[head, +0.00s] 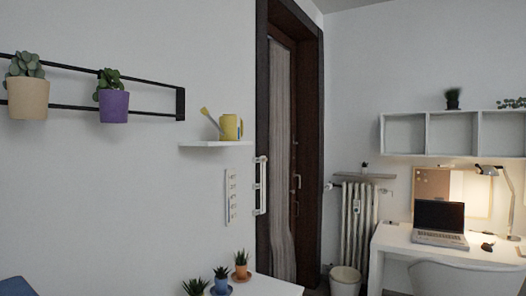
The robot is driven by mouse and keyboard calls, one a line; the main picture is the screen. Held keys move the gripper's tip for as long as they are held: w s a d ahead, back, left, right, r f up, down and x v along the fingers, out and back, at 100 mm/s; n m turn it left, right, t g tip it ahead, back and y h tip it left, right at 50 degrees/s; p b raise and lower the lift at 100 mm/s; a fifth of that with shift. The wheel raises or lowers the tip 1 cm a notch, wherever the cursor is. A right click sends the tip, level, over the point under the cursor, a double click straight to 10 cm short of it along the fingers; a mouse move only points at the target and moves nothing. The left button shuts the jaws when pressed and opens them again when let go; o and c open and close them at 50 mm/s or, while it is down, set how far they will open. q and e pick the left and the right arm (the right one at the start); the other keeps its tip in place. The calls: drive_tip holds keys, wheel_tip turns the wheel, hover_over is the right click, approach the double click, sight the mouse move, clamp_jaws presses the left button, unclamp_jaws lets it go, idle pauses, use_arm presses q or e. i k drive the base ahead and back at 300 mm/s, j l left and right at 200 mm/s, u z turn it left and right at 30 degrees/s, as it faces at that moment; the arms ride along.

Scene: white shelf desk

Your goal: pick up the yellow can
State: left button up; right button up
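A yellow watering can (231,127) stands on a small white wall shelf (215,144) left of the dark door frame. Its long spout points up and to the left. It appears upright, and nothing is touching it except the shelf. Neither of my grippers shows in the head view.
Potted succulents, one in a beige pot (28,98) and one in a purple pot (114,106), hang from a black wall rail. Small potted plants stand on a white surface (265,287) below. A desk (385,238) with a laptop (440,222) is at the right.

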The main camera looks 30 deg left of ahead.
sight(230, 127)
drive_tip(key=i, duration=1.7)
